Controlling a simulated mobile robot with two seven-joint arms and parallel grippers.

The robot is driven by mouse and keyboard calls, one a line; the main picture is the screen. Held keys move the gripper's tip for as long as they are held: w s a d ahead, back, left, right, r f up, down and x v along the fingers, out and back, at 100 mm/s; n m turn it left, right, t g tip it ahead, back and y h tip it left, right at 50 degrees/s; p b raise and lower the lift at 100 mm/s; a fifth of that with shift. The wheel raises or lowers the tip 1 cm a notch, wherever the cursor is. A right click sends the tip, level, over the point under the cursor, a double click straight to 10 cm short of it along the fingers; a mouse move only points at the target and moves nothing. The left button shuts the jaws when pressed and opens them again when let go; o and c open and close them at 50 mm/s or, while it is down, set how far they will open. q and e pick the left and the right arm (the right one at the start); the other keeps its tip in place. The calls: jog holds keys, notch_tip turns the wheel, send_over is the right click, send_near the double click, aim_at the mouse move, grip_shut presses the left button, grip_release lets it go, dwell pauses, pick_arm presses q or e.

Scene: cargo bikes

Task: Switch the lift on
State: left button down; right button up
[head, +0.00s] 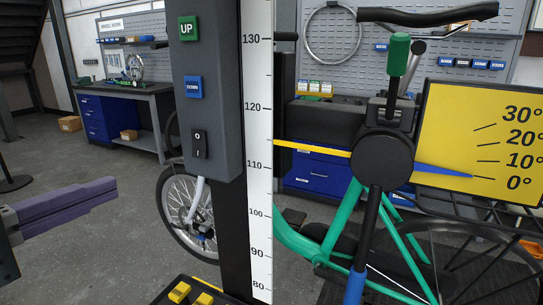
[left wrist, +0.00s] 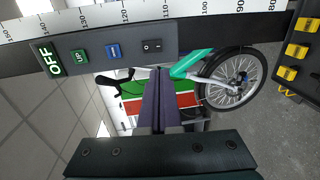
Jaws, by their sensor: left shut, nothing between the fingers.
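The lift's grey control box (head: 207,90) is on a dark post in the head view. It carries a green UP button (head: 188,28), a blue DOWN button (head: 193,87) and a black rocker switch (head: 200,144) marked O and I. In the left wrist view the box appears sideways, with a lit OFF sign (left wrist: 47,60) at one end and the rocker switch (left wrist: 152,46) at the other. My left gripper (head: 112,189), with purple fingers, is shut and empty, left of the box and below the switch's height, apart from it. My right gripper is out of view.
A height scale (head: 259,150) runs beside the post. Yellow blocks (head: 180,292) sit at the post's foot. A blue workbench (head: 115,110) stands behind.

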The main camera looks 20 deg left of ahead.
aim_at(198, 155)
pick_arm(q)
jog(key=w+p, duration=0.1)
jog(key=w, duration=0.3)
jog(key=w+f, duration=0.1)
jog(key=w, duration=0.3)
jog(key=w+d+p, duration=0.1)
jog(key=w, duration=0.4)
jog(key=shift+f+p, duration=0.25)
jog(key=shift+p, duration=0.1)
jog(key=shift+w+d+f, duration=0.1)
jog(key=shift+w, duration=0.4)
jog(key=shift+w+b, duration=0.15)
jog(key=shift+b, duration=0.7)
